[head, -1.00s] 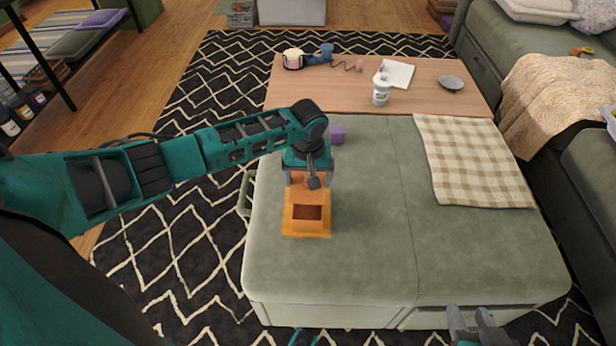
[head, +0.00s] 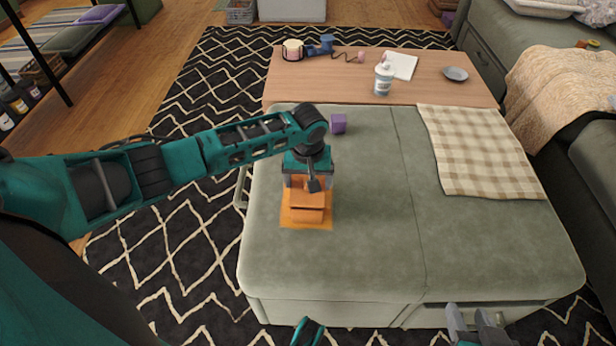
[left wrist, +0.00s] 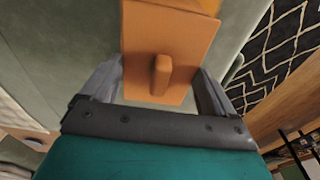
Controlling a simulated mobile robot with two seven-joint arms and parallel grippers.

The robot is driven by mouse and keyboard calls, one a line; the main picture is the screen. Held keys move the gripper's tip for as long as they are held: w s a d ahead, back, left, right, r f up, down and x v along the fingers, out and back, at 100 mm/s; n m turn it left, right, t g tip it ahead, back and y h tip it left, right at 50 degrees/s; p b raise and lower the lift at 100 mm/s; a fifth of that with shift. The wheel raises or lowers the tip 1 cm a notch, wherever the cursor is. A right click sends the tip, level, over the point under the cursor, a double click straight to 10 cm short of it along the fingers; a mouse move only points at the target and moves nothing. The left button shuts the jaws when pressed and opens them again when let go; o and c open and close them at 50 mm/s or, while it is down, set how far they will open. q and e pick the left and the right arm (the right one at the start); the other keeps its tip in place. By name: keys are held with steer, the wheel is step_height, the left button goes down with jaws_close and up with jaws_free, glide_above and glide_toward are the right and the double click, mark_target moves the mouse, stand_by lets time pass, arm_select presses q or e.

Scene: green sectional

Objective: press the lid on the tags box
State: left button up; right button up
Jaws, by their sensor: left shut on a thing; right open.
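My left gripper (head: 309,182) reaches down from above and is shut on the orange lid (head: 308,201). The lid is over the box top, and the box's opening no longer shows; I cannot tell whether the lid is fully seated. In the left wrist view the lid (left wrist: 190,40) and its raised knob (left wrist: 162,76) lie between the two fingers. My right gripper (head: 474,322) is open and empty at the bottom edge of the head view.
A checked cloth (head: 478,150) covers the ottoman's right side. The wooden table (head: 345,88) behind holds a white tub (head: 383,79) and a grey dish (head: 455,74). The ottoman's front is clear.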

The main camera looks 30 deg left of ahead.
arm_select(q)
steer(key=shift+r+p, duration=0.1)
steer(key=shift+p, duration=0.3)
stand_by(0.3)
steer(key=shift+p, duration=0.55)
stand_by(0.6)
stand_by(0.5)
steer(key=shift+p, duration=0.35)
steer(key=shift+f, duration=0.3)
stand_by(0.6)
steer(key=shift+f, duration=0.1)
stand_by(0.4)
steer(key=shift+d+f+p, duration=0.1)
steer(key=shift+f+p, duration=0.1)
steer(key=shift+p, duration=0.3)
